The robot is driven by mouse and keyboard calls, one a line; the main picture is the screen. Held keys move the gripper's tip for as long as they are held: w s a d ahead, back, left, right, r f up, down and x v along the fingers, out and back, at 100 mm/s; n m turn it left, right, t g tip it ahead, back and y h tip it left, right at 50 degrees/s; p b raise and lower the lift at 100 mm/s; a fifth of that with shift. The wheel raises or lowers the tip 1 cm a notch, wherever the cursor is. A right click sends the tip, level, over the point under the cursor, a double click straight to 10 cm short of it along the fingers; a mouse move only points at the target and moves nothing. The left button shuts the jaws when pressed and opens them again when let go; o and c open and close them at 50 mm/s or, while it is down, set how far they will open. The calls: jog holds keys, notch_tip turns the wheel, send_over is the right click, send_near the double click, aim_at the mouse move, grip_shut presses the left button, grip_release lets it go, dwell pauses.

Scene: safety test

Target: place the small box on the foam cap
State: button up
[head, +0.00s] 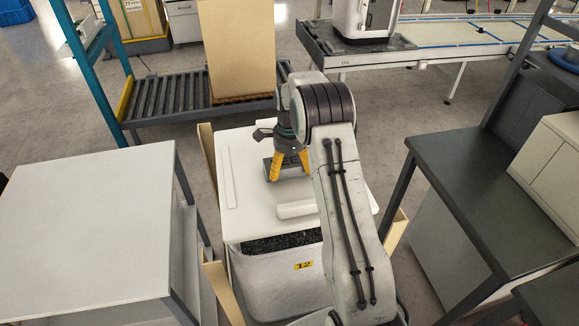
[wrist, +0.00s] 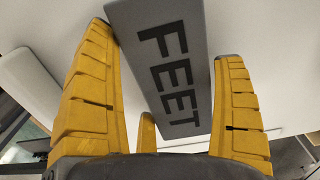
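The small box is a dark grey block (head: 287,172) with black lettering. It is at the white foam cap (head: 255,165) on top of the bin, and I cannot tell whether it rests there or hangs just above. In the wrist view the box (wrist: 175,65) shows the word "FEET" and sits slanted between my yellow fingers. My gripper (head: 288,172) points down at the box, with a finger at either side. In the wrist view the fingers of my gripper (wrist: 165,45) stand apart, close to the box edges. Whether they press on it is unclear.
A white table (head: 85,230) stands at the left and a dark-topped bench (head: 475,175) at the right. A roller conveyor (head: 170,100) with a tall tan carton (head: 238,45) lies behind. The foam cap has raised strips along its left side and front right. Bare floor shows between the furniture.

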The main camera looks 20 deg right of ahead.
aim_at(289, 164)
jog(key=shift+o, duration=0.8)
notch_tip(289, 164, up, 12)
jog(key=s+a+r+n+t, duration=0.1)
jog(key=s+a+r+n, duration=0.4)
jog(key=s+r, duration=0.25)
jog(key=s+a+n+t, duration=0.1)
jog(key=s+a+n, duration=0.2)
jog(key=s+n, duration=0.4)
jog(key=s+a+n+t, duration=0.2)
jog(key=s+n, duration=0.6)
jog(key=s, duration=1)
jog(key=shift+s+a+f+t+b, duration=0.2)
jog(key=shift+a+t+b, duration=0.15)
jog(key=shift+a, duration=0.35)
